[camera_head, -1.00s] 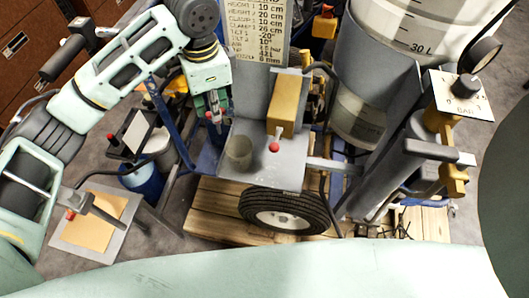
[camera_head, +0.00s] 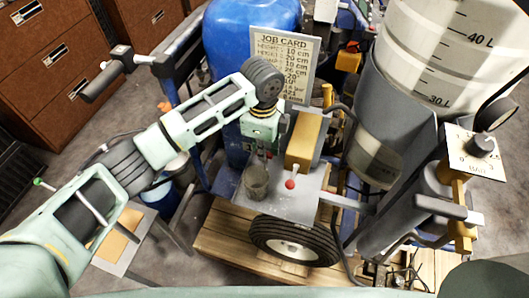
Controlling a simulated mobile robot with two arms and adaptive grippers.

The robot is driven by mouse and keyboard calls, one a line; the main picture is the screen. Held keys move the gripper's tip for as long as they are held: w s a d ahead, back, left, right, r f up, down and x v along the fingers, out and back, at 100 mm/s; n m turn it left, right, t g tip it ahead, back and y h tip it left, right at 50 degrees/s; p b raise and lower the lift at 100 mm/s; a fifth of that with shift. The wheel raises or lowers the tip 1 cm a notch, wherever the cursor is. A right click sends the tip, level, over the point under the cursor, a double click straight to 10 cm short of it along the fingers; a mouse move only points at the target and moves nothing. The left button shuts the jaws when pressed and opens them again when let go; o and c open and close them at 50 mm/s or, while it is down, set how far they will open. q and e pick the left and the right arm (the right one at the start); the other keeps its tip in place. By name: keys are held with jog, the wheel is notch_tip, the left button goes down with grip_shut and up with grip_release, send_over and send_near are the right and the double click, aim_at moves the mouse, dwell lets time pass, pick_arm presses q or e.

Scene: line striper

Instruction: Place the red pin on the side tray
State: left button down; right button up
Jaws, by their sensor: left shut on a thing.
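My left gripper (camera_head: 261,153) is shut just above and behind a grey cup (camera_head: 256,183) on the grey metal shelf of the striper (camera_head: 228,183). A low grey tray with a tan pad (camera_head: 117,246) stands at the lower left, partly behind my left arm. I cannot tell for sure which of the two surfaces is the side tray. My right gripper is not in view.
A yellow block (camera_head: 303,142) with a red knob (camera_head: 290,184) stands right of the cup. A job card (camera_head: 284,62) is behind the gripper. A wheel (camera_head: 294,243) sits below the shelf. A large paint tank (camera_head: 440,60) and a gauge (camera_head: 474,152) crowd the right.

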pick_arm(q)
notch_tip(320, 180, down, 2)
jog(key=shift+f, duration=0.1)
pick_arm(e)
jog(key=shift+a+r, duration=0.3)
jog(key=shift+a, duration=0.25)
pick_arm(q)
jog(key=shift+f, duration=0.1)
jog(key=c, duration=2)
grip_release()
jog(key=shift+c, duration=0.2)
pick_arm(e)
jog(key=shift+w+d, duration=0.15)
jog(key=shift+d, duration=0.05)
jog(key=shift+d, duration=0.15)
